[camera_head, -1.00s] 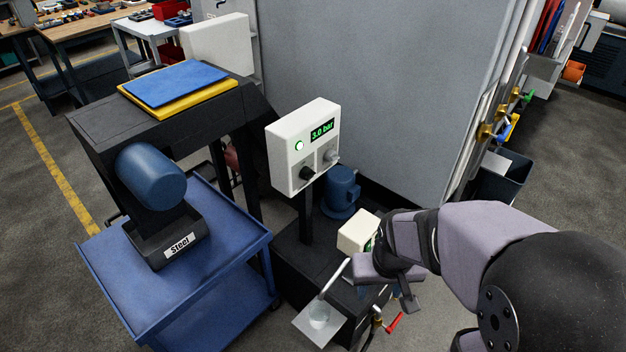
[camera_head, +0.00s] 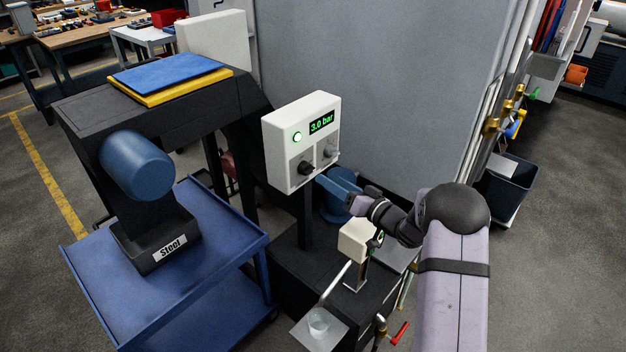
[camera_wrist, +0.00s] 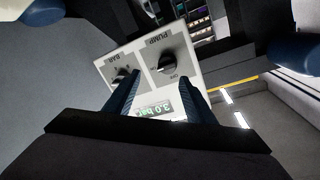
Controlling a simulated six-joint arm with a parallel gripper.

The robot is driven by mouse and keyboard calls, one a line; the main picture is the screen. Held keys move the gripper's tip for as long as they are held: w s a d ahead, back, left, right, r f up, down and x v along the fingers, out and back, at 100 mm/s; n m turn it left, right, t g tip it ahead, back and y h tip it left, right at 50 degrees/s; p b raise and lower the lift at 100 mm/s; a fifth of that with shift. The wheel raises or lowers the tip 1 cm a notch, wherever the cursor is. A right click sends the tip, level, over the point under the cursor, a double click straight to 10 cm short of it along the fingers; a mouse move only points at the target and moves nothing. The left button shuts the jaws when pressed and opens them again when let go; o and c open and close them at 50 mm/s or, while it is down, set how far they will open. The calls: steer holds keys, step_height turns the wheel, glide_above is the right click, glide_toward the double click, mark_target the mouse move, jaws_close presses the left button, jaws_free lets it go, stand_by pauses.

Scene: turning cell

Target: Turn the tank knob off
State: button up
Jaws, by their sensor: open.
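A white control box (camera_head: 305,105) stands on a dark post, with a lit green lamp and a display reading 3.0 bar. Its black knob (camera_head: 305,168) is labelled PUMP in the wrist view (camera_wrist: 175,72); its grey knob (camera_head: 330,151) is labelled BAR there (camera_wrist: 125,78). No label reading tank is legible. A smaller cream box (camera_head: 356,240) stands lower, with a dark and green part on its right side, too small to read. My gripper (camera_head: 333,187) is open and empty, its blue fingers close to the control box's lower right; they also show in the wrist view (camera_wrist: 160,88).
A blue trolley (camera_head: 85,275) stands left, bearing a black bin marked Steel. A red-handled valve (camera_head: 400,333) is at front right. A large grey cabinet (camera_head: 400,80) stands behind the control box.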

mark_target(311, 172)
steer(key=shift+s+a+f+y, duration=0.1)
steer(key=shift+s+a+y, duration=0.3)
steer(key=shift+y, duration=0.3)
steer(key=shift+p+x, duration=0.65)
steer(key=shift+x, duration=3.1)
steer(key=shift+d, duration=0.1)
steer(key=shift+c, duration=0.3)
steer(key=shift+f, duration=0.1)
steer(key=c, duration=1)
